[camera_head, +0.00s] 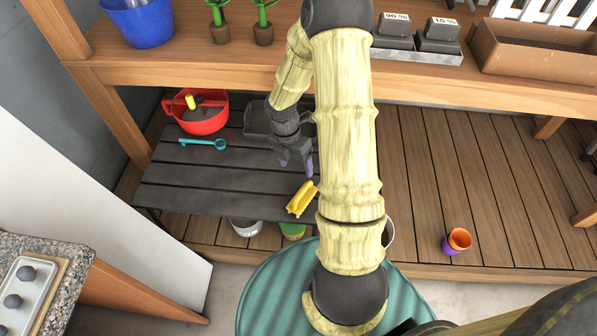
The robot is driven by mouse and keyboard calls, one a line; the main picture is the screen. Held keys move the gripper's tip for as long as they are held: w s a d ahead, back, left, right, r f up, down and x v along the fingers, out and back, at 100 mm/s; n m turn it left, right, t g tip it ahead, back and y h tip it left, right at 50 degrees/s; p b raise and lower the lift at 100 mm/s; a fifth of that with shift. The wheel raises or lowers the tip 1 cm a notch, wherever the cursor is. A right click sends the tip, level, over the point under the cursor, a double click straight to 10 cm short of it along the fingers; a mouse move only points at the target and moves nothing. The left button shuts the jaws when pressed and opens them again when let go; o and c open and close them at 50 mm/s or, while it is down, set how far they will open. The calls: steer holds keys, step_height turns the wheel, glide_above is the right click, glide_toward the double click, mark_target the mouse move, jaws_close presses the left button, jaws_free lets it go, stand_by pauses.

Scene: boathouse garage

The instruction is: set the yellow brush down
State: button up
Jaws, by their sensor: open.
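The yellow brush (301,198) lies on the dark slatted table (190,178), close to its front right edge. Its right end is close beside my arm in the picture. My gripper (297,173) points down over the table, just behind and above the brush. The gripper is open, and I see nothing between its fingers. The brush appears apart from the fingers. My arm hides the table's right part.
On the table are a red bowl (205,122), a teal spoon-like tool (203,144) and a dark tray (256,118). A wooden shelf (240,67) with pots and boxes runs above the back. An orange and purple cup (457,241) stands at right.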

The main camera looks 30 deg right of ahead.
steer(key=r, duration=0.3)
steer(key=shift+w+a+r+p, duration=0.1)
steer(key=shift+w+a+p, duration=0.05)
steer(key=shift+w+p, duration=0.15)
jaws_close()
stand_by(1.4)
step_height(320, 180, up, 12)
steer(key=w+a+p, duration=0.1)
steer(key=w+p, duration=0.1)
steer(key=p, duration=1.1)
steer(key=shift+p, duration=0.4)
stand_by(0.4)
stand_by(0.4)
